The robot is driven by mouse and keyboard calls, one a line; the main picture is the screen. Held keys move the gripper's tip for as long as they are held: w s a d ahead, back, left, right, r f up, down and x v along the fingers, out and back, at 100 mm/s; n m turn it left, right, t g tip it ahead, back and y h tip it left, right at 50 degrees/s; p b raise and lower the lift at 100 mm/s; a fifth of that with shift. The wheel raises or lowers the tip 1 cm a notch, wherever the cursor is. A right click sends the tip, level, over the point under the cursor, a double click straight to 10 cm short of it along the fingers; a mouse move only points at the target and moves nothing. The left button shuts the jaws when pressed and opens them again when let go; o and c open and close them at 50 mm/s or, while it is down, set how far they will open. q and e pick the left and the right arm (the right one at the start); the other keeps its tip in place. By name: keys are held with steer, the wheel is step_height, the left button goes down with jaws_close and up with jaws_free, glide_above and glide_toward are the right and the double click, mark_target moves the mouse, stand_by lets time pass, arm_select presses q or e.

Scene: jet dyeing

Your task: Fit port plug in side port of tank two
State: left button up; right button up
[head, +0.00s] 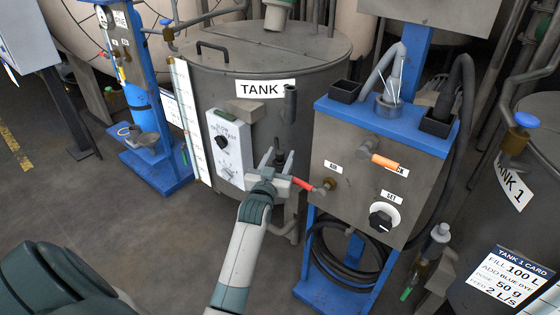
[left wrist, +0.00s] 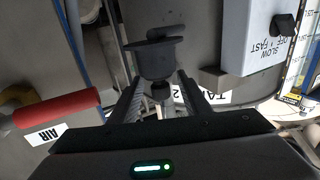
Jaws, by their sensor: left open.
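Tank two (head: 270,75) is the grey lidded tank in the middle of the head view; a dark pipe partly covers its label. My left gripper (head: 273,158) is open in front of its side wall. In the left wrist view its fingers (left wrist: 160,98) reach towards a dark, cup-shaped piece with a wide flange and small knob, which looks like the port plug (left wrist: 160,62). The knob is between or just beyond the fingertips; contact is unclear. A small dark part of it shows by the fingers in the head view (head: 281,156). Whether it sits in the side port cannot be told.
A speed control box (head: 229,148) is on the tank left of the gripper. A red AIR lever (head: 303,184) is close on the right, on the grey panel of a blue-framed stand (head: 335,110). An orange-handled valve (head: 387,161) and black knob (head: 381,220) are farther right.

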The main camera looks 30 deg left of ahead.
mark_target(280, 152)
arm_select(q)
steer(key=shift+c, duration=0.3)
arm_select(e)
steer(key=shift+r, duration=0.15)
arm_select(q)
jaws_close()
arm_select(e)
steer(key=shift+w, duration=0.1)
arm_select(q)
steer(key=shift+r, duration=0.1)
step_height(280, 152, up, 9)
steer(key=shift+w+f+p, duration=0.1)
steer(key=shift+f+p, duration=0.1)
steer(key=shift+p, duration=0.2)
steer(key=shift+r, duration=0.65)
arm_select(e)
steer(key=shift+f, duration=1.35)
steer(key=shift+s, duration=0.2)
arm_select(q)
steer(key=shift+r, duration=0.1)
